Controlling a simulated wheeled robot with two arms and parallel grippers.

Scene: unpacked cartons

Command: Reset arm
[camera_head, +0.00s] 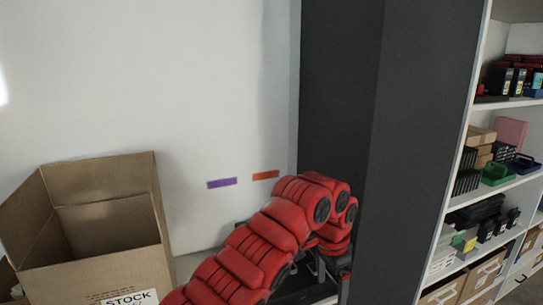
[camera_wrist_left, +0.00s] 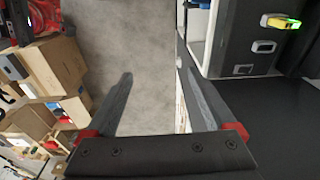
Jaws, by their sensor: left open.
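My left arm (camera_head: 245,255), with red ribbed covers, comes in from the bottom of the head view and bends down in front of a dark column. Its gripper is mostly hidden behind the arm there. In the left wrist view my left gripper (camera_wrist_left: 153,57) is open, with its two dark fingers apart and red at their bases. Nothing is between the fingers but grey floor beyond. My right arm and gripper do not show.
An open carton (camera_head: 100,235) stands at left before a white wall (camera_head: 150,75). The dark column (camera_head: 375,150) stands right of the arm, beside stocked shelves (camera_head: 520,186). The wrist view shows cardboard boxes (camera_wrist_left: 48,65) at left and a small yellow-green device (camera_wrist_left: 281,22) at upper right.

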